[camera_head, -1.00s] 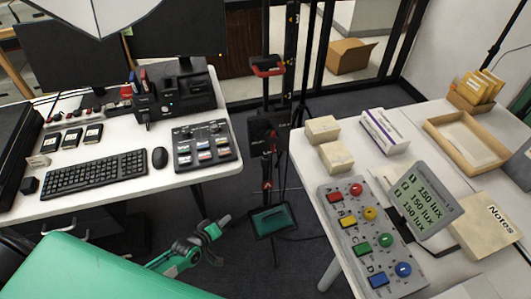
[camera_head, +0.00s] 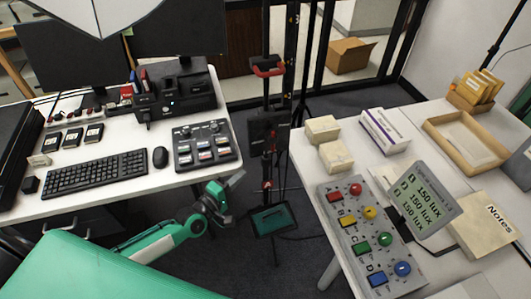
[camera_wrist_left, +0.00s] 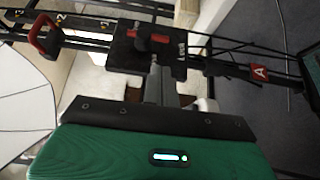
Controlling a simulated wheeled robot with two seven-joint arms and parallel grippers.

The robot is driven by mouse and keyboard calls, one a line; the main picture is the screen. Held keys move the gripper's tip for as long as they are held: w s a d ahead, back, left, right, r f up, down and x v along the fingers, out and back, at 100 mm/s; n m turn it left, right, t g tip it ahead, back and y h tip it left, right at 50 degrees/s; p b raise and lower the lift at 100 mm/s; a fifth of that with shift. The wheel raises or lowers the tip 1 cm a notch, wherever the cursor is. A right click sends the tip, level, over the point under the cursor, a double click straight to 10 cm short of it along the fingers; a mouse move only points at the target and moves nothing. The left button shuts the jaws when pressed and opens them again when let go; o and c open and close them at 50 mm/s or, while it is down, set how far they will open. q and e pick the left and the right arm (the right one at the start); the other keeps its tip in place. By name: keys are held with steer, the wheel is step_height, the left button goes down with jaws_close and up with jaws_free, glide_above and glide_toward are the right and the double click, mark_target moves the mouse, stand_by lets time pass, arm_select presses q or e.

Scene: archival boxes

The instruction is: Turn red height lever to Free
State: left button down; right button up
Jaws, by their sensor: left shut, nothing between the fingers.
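In the left wrist view a small red lever (camera_wrist_left: 160,38) sits on a black clamp block (camera_wrist_left: 125,48) on the upright stand. The block also shows in the head view (camera_head: 262,126), but its lever is too small there to read its setting. My left gripper (camera_head: 237,179) is shut and empty, lower left of the block. Its fingers (camera_wrist_left: 154,82) point toward the block in the wrist view; whether they touch it cannot be told. My right gripper is not in view.
A red handle (camera_head: 267,69) is higher on the stand, and a dark green-topped tray (camera_head: 270,219) is low on it. The left desk (camera_head: 100,187) with a button panel (camera_head: 203,146) and the right table (camera_head: 300,165) flank the stand.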

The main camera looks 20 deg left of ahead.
mark_target(272, 148)
arm_select(q)
steer(key=p+x, duration=0.2)
steer(key=x, duration=1.1)
steer(key=shift+r, duration=0.1)
steer(key=shift+d, duration=0.1)
